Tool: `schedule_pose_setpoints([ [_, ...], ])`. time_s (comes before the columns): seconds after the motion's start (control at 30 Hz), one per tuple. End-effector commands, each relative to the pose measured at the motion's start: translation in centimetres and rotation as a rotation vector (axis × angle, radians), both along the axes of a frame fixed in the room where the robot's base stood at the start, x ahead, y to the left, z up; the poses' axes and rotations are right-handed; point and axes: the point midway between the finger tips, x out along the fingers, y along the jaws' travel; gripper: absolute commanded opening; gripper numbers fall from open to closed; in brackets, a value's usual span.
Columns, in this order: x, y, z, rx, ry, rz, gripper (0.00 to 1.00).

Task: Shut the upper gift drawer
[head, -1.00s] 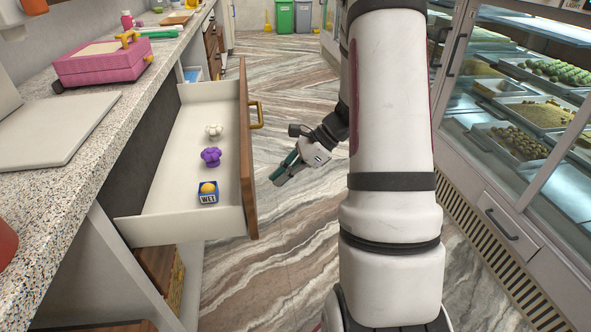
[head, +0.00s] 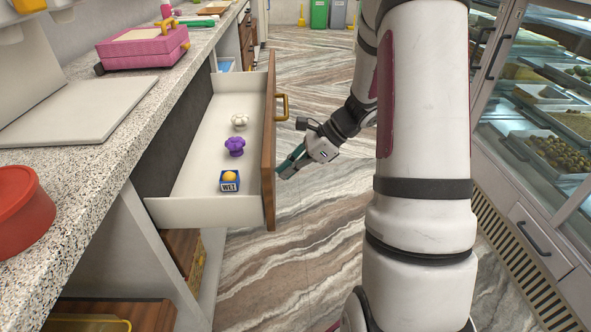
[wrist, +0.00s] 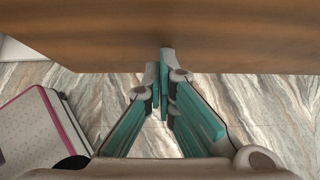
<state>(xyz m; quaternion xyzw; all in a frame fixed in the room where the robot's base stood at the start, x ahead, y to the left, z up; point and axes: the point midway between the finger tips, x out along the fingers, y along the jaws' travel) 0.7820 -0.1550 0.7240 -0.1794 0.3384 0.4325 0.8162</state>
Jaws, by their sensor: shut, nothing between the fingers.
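The upper gift drawer (head: 188,212) is pulled out from under the counter, with a wooden front (head: 269,150) and a brass handle (head: 282,106). Inside lie a white item (head: 239,121), a purple item (head: 234,146) and a small blue box marked WET with a yellow ball (head: 229,181). My gripper (head: 284,172) is shut and empty, at the outer face of the drawer front, nearer than the handle. In the wrist view the teal fingers (wrist: 162,85) point at the wooden front (wrist: 200,35), with tips at or very close to it; contact is unclear.
The speckled counter (head: 95,165) runs along the left, carrying a pink box (head: 143,48), a white board (head: 80,110) and a red container (head: 22,212). A glass display case (head: 555,110) stands on the right. The marbled floor (head: 320,225) between is open.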

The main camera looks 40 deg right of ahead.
Motion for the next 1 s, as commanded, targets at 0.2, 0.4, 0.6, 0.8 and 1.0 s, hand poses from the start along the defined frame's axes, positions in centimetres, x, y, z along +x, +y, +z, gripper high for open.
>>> schedule_pose_setpoints([
  [0.2,2.8,4.4,0.1,0.002,-0.002,0.010,0.00],
  [0.4,5.9,9.0,0.0,0.002,-0.001,0.010,0.00],
  [0.6,9.0,13.5,0.1,0.002,-0.002,0.008,0.00],
  [0.8,11.6,17.4,0.0,0.002,0.000,0.007,0.00],
  [1.0,13.4,20.0,0.0,0.001,-0.001,0.004,0.00],
])
